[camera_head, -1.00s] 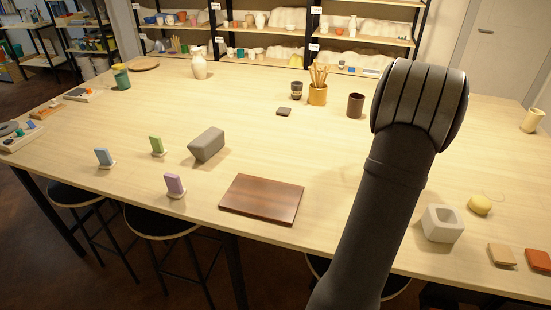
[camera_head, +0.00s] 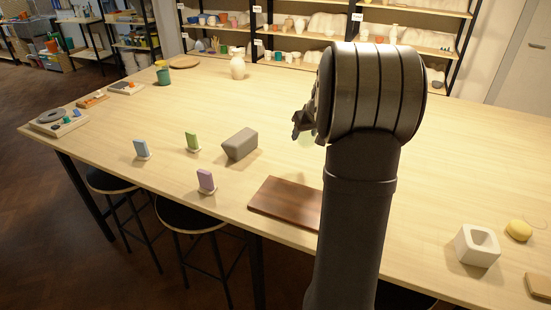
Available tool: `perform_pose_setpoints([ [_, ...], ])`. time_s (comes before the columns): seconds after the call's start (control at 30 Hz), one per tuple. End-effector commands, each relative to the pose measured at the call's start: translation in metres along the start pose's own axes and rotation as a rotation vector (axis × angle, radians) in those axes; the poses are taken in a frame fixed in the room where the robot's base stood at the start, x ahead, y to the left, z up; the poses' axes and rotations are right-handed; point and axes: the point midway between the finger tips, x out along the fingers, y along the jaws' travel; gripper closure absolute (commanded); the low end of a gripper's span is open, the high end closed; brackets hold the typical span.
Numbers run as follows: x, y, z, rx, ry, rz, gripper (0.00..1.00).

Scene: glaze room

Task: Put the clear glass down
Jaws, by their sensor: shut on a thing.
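My gripper (camera_head: 303,122) shows only in part at the left of my dark wrist, above the middle of the table. It is shut on the clear glass (camera_head: 306,138), of which I see just a faint, pale greenish patch below the fingers. Most of the glass and its lower end are hidden or too faint to make out. The wooden table (camera_head: 215,100) lies below, and I cannot tell how high the glass is above it.
A dark brown board (camera_head: 280,203) lies at the front edge, partly behind my arm. A grey block (camera_head: 240,144) and blue (camera_head: 141,148), green (camera_head: 192,140) and purple (camera_head: 206,180) upright tiles stand left of it. A white hollow block (camera_head: 476,246) stands right. The table's left middle is clear.

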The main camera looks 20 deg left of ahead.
Motion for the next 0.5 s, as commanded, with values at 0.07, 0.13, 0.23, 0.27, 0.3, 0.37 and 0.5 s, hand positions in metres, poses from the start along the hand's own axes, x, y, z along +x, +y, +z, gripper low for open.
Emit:
perform_pose_setpoints([
  [0.07, 0.015, -0.012, -0.005, -0.004, -0.002, -0.003, 0.75],
  [0.13, 0.029, -0.024, -0.010, -0.003, -0.002, -0.004, 0.75],
  [0.23, 0.050, -0.040, -0.018, -0.004, -0.002, -0.003, 0.75],
  [0.27, 0.056, -0.045, -0.020, -0.003, -0.002, -0.003, 0.75],
  [0.3, 0.063, -0.050, -0.023, -0.003, -0.001, -0.003, 0.75],
  [0.37, 0.073, -0.058, -0.027, -0.003, -0.002, -0.002, 0.75],
  [0.5, 0.090, -0.071, -0.033, -0.001, 0.000, -0.001, 0.75],
])
